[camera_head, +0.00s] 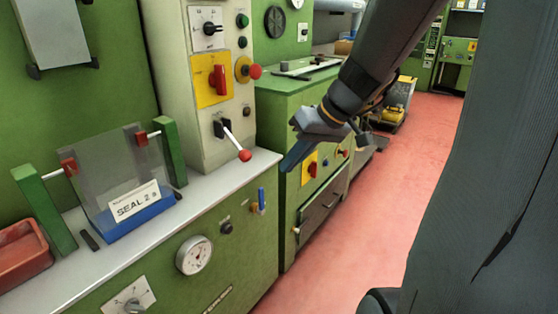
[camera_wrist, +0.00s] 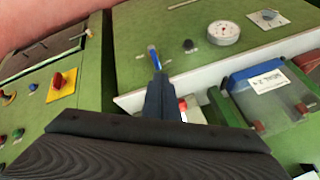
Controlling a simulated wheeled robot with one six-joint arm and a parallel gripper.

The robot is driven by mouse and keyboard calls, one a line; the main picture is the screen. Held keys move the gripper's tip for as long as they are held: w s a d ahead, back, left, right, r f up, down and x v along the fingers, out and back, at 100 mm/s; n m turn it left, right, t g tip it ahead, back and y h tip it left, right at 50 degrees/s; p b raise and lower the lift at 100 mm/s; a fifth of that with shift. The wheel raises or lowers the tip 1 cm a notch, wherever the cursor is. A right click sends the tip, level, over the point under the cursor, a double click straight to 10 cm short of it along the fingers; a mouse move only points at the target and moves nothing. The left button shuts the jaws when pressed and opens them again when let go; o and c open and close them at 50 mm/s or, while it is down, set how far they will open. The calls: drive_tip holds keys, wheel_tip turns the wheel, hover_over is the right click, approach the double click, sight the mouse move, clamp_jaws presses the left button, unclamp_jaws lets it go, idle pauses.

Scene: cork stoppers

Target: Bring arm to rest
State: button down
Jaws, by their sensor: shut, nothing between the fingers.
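My gripper (camera_head: 286,165) is at the end of my dark arm, which reaches in from the upper right in the head view. It is in the air in front of the green machine panels, beside the right end of the grey worktop. Its blue-grey fingers are together and hold nothing. In the wrist view the shut gripper (camera_wrist: 158,82) points up at the green panel, close in line with a small blue lever (camera_wrist: 154,56). Whether it touches anything cannot be told, but it looks clear.
A clear stand labelled SEAL (camera_head: 133,203) and a red tray (camera_head: 22,254) are on the grey worktop (camera_head: 150,255). A lever with a red knob (camera_head: 244,155) sticks out near my gripper. A red emergency button (camera_head: 254,71) is above. Red floor (camera_head: 425,170) is open to the right.

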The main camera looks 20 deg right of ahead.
drive_tip(key=shift+s+d, duration=0.6)
drive_tip(key=shift+s, duration=0.1)
drive_tip(key=shift+a, duration=0.1)
drive_tip(key=s+a+f+n+g+h, duration=0.2)
drive_tip(key=s+a+f, duration=0.2)
drive_tip(key=s+a, duration=0.65)
drive_tip(key=s+a+f+n+g+h, duration=0.3)
drive_tip(key=s+a, duration=0.4)
drive_tip(key=a, duration=0.7)
drive_tip(key=d+r+m+p, duration=0.3)
drive_tip(key=d+r+p, duration=0.5)
drive_tip(key=r+p, duration=0.2)
drive_tip(key=s+d+r+m+p, duration=0.1)
drive_tip(key=d+r+m+p, duration=0.2)
drive_tip(key=d+r+p, duration=0.6)
wheel_tip(320, 180, up, 2)
drive_tip(key=p, duration=0.6)
drive_tip(key=shift+s+d+p, duration=0.15)
drive_tip(key=shift+d+p, duration=0.1)
drive_tip(key=shift+p, duration=0.05)
